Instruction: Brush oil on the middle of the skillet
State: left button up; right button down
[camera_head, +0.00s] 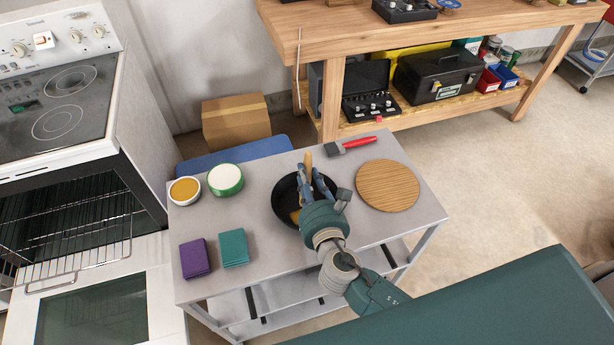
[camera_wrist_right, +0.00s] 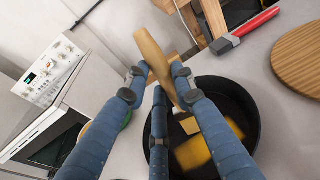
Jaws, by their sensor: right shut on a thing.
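The round black skillet (camera_head: 283,204) stands on the grey metal table; it also shows in the right wrist view (camera_wrist_right: 252,105). My right gripper (camera_head: 316,185) is over the skillet, its blue fingers shut on a tan wooden tool (camera_wrist_right: 154,57). The wooden tool also shows in the head view (camera_head: 308,160), its end sticking up past the fingers. A tan and yellow patch (camera_wrist_right: 194,153) shows low in the skillet; I cannot tell whether it is the tool's head or something lying in the pan. My left gripper is not in view.
On the grey table (camera_head: 265,270) stand a bowl with orange-brown contents (camera_head: 185,190), a green-rimmed white bowl (camera_head: 225,179), purple (camera_head: 195,258) and teal (camera_head: 234,248) blocks, a round wooden board (camera_head: 387,186) and a red-handled tool (camera_head: 352,145). A stove (camera_head: 55,100) with its door open stands left.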

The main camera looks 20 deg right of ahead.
jog(key=shift+d, duration=0.1)
jog(key=shift+w+d+p, duration=0.15)
jog(key=shift+d+p, duration=0.15)
jog(key=shift+d, duration=0.5)
dwell(0.8)
jog(key=shift+s+a+p, duration=0.15)
jog(key=shift+a+p, duration=0.05)
jog(key=shift+a, duration=0.65)
jog(key=shift+s+a+p, duration=0.1)
jog(key=shift+a+p, duration=0.05)
jog(key=shift+a, duration=0.7)
jog(key=shift+a+p, duration=0.1)
jog(key=shift+p, duration=0.2)
